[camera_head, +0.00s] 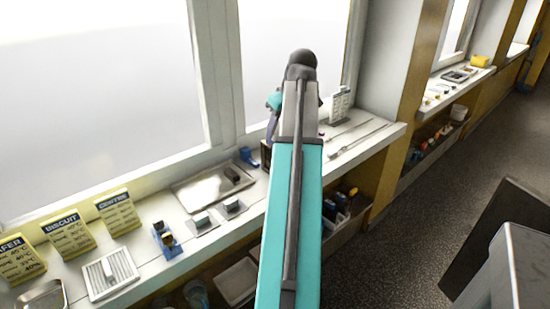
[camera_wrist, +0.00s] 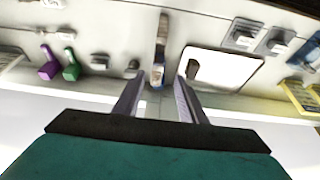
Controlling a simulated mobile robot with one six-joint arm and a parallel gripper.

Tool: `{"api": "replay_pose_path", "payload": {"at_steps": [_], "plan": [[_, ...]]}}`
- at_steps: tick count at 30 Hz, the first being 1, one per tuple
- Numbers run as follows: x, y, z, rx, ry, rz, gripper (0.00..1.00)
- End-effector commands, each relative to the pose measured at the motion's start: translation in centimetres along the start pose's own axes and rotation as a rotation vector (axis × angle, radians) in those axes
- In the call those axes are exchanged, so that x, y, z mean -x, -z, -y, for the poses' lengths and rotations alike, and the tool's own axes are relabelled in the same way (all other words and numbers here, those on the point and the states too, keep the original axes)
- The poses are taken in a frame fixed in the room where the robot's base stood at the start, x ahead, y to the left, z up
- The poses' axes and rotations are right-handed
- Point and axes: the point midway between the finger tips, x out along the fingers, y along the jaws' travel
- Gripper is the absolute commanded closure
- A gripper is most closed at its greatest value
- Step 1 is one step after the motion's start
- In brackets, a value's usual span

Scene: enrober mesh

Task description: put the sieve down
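My gripper (camera_wrist: 159,84) is open in the wrist view, its two grey fingers apart. A narrow brown and white upright thing (camera_wrist: 160,48) shows in line with the gap. I cannot tell whether it is between the fingers or beyond them. In the head view my arm hides most of the gripper, which is over the window sill. I cannot make out a sieve for certain in either view. A white slatted rack (camera_head: 110,272) lies on the sill at the lower left of the head view.
A shallow metal tray (camera_head: 205,189) lies on the sill, left of my arm. Yellow signs (camera_head: 70,235) stand at the left. Long thin tools (camera_head: 358,138) lie to the right. Purple (camera_wrist: 48,66) and green (camera_wrist: 71,66) small items show in the wrist view. Shelves below hold containers (camera_head: 237,282).

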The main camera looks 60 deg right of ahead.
Motion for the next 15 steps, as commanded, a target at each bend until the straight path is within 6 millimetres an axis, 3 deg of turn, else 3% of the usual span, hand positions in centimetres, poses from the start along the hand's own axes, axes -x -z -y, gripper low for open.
{"api": "replay_pose_path", "payload": {"at_steps": [15], "plan": [[-5.8, -0.2, -0.2, -0.002, 0.000, 0.001, 0.62]]}}
